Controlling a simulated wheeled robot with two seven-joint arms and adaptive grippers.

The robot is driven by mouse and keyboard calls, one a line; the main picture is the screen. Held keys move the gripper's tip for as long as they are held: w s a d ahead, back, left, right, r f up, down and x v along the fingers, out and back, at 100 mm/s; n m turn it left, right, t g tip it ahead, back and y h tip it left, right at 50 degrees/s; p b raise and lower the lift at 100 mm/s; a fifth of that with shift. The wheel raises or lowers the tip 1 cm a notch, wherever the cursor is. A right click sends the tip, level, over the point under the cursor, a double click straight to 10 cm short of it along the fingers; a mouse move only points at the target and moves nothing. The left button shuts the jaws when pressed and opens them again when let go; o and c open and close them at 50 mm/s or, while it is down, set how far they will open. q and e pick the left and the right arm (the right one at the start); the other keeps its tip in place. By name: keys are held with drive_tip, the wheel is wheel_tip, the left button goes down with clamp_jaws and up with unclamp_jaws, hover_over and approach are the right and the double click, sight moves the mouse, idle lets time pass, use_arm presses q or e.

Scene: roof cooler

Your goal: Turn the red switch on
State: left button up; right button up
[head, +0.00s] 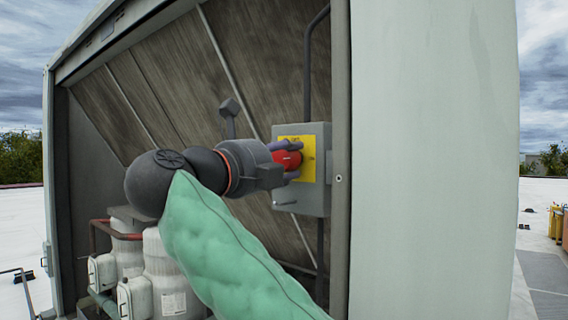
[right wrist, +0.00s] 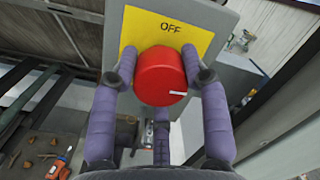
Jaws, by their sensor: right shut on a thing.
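The red switch (head: 289,160) is a round knob on a yellow plate (head: 308,171) on a grey box (head: 317,199). The right wrist view shows the knob (right wrist: 160,77) close up, with a white mark near its lower right edge. The word OFF stands on the yellow plate (right wrist: 190,28) above the knob there. My right gripper (head: 284,157) is shut on the knob. In the right wrist view, purple fingers of the gripper (right wrist: 167,72) stand at both sides of the knob, and a third shows below it. My left gripper is not in view.
The box hangs inside the open cooler housing, beside a wide pale panel (head: 430,160) on the right. A dark conduit (head: 308,70) runs up from the box. White tanks (head: 168,278) stand at the lower left.

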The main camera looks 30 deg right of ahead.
drive_tip(key=shift+r, duration=0.1)
idle(0.4)
drive_tip(key=o, duration=1.1)
drive_tip(key=shift+o, duration=0.2)
drive_tip(key=v, duration=1.2)
drive_tip(key=shift+w, duration=0.1)
